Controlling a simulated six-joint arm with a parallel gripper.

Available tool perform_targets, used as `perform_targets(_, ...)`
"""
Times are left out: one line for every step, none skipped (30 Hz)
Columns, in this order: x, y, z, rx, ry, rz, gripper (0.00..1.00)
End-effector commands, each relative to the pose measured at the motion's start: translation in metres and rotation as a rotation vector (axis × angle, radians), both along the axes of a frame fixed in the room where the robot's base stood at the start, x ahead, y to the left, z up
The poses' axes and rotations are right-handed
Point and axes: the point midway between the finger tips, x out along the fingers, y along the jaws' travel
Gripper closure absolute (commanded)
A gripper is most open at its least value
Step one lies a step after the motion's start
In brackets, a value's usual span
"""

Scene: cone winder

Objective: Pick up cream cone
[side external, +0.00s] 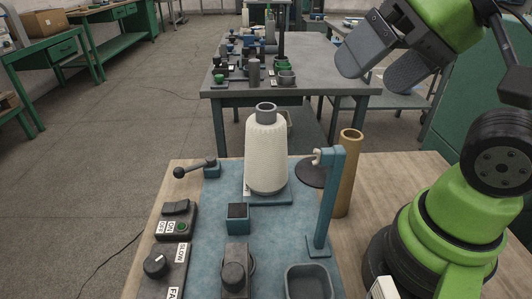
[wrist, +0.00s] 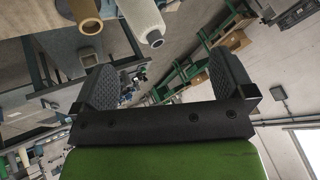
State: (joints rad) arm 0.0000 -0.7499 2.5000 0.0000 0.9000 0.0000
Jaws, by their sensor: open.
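The cream cone (side external: 266,155) stands upright on the blue machine bed in the side view, with a dark grey tube end (side external: 266,113) showing at its top. In the wrist view the cream cone (wrist: 142,16) is at the top edge, partly cut off. My gripper (side external: 372,72) is open and empty, above and to the right of the cone, well apart from it. In the wrist view my gripper's two pads (wrist: 163,85) stand wide apart with nothing between them.
A brown tube (side external: 348,175) stands right of the cone, behind a blue post with a hooked arm (side external: 325,200). A lever with a black knob (side external: 195,169) is at left. A switch box (side external: 176,220), a dial (side external: 156,264) and a grey tray (side external: 307,282) lie nearer. A cluttered grey bench (side external: 310,86) stands behind.

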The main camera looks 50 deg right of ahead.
Motion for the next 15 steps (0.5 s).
perform_targets(0.0,0.0,0.0,0.0,0.0,0.0,0.0)
perform_targets(0.0,0.0,0.0,0.0,0.0,0.0,0.0)
perform_targets(0.001,0.0,0.0,-0.001,0.002,0.002,0.0)
perform_targets(0.002,0.0,0.001,-0.005,0.004,0.005,0.0)
perform_targets(0.003,0.0,0.002,-0.009,0.009,0.01,0.0)
perform_targets(0.007,0.0,0.003,-0.018,0.021,0.02,0.0)
perform_targets(0.011,-0.001,0.005,-0.027,0.032,0.031,0.0)
perform_targets(0.016,-0.001,0.007,-0.041,0.046,0.045,0.0)
perform_targets(0.024,-0.002,0.01,-0.06,0.07,0.068,0.0)
perform_targets(0.031,-0.003,0.012,-0.077,0.089,0.087,0.0)
perform_targets(0.039,-0.004,0.013,-0.095,0.112,0.11,0.0)
perform_targets(0.051,-0.005,0.015,-0.122,0.143,0.142,0.0)
perform_targets(0.06,-0.006,0.016,-0.139,0.166,0.168,0.0)
perform_targets(0.069,-0.007,0.015,-0.159,0.19,0.194,0.0)
perform_targets(0.081,-0.008,0.014,-0.183,0.222,0.228,0.0)
